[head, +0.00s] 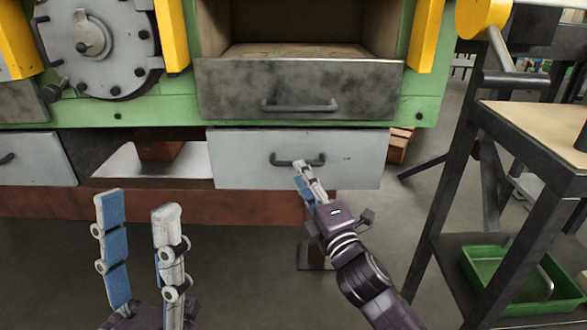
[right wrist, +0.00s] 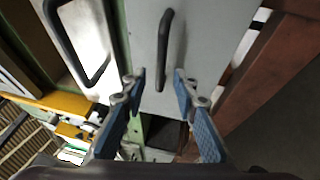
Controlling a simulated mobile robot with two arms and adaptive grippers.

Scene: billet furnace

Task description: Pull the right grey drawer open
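The right grey drawer (head: 240,165) is a light grey panel low on the furnace front. Its dark bar handle (head: 284,162) is level in the head view. My right gripper (head: 304,168) is at the right part of this handle. In the right wrist view the drawer (right wrist: 195,30) fills the middle, and its handle (right wrist: 166,40) runs between the two fingers of my right gripper (right wrist: 158,78). These fingers are apart, one on each side of the handle, not visibly pinching it. My left gripper (head: 138,208) is open and empty at lower left, away from the furnace.
A scorched metal front with its own handle (head: 300,105) sits just above the drawer. Another grey drawer (head: 35,160) is at the far left. A workbench (head: 540,115) with a green tray (head: 490,275) stands at right. The floor before the drawer is clear.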

